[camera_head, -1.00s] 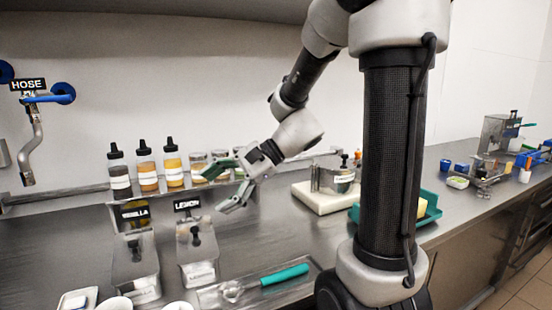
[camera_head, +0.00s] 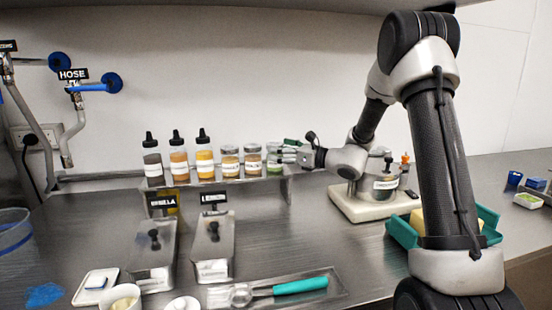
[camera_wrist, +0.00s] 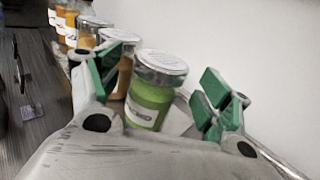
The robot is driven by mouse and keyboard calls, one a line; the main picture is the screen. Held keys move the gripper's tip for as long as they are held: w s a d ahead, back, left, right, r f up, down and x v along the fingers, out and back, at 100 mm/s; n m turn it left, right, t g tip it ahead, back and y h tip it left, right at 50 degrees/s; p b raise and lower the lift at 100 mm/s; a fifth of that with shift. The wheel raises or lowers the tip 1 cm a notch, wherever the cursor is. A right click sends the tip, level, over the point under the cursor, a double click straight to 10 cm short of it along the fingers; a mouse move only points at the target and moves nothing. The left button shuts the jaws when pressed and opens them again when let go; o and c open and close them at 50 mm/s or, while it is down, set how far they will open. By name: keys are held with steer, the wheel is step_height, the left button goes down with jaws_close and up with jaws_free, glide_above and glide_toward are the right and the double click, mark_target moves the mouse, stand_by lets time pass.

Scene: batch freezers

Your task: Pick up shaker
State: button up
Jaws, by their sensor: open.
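The shaker nearest my gripper is a clear jar with green contents and a silver lid (camera_wrist: 152,90), seen in the wrist view between my open fingers. In the head view this green shaker (camera_head: 274,158) stands at the right end of a row on a raised shelf. My gripper (camera_wrist: 162,85) is open, with green finger pads on either side of the jar; whether a pad touches it I cannot tell. In the head view my gripper (camera_head: 290,151) is at the shelf's right end, partly over the green shaker. Two more shakers, one orange-brown (camera_head: 252,161) and one tan (camera_head: 229,161), stand to its left.
Several black-capped squeeze bottles (camera_head: 178,159) stand further left on the shelf (camera_head: 215,185). Lidded metal bins (camera_head: 213,245) stand in front. A white-based device (camera_head: 375,207) and a teal tray (camera_head: 402,232) are to the right. The wall is close behind the shelf.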

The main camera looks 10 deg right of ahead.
steer(key=shift+x, duration=1.05)
steer(key=c, duration=1.1)
step_height(320, 180, up, 18)
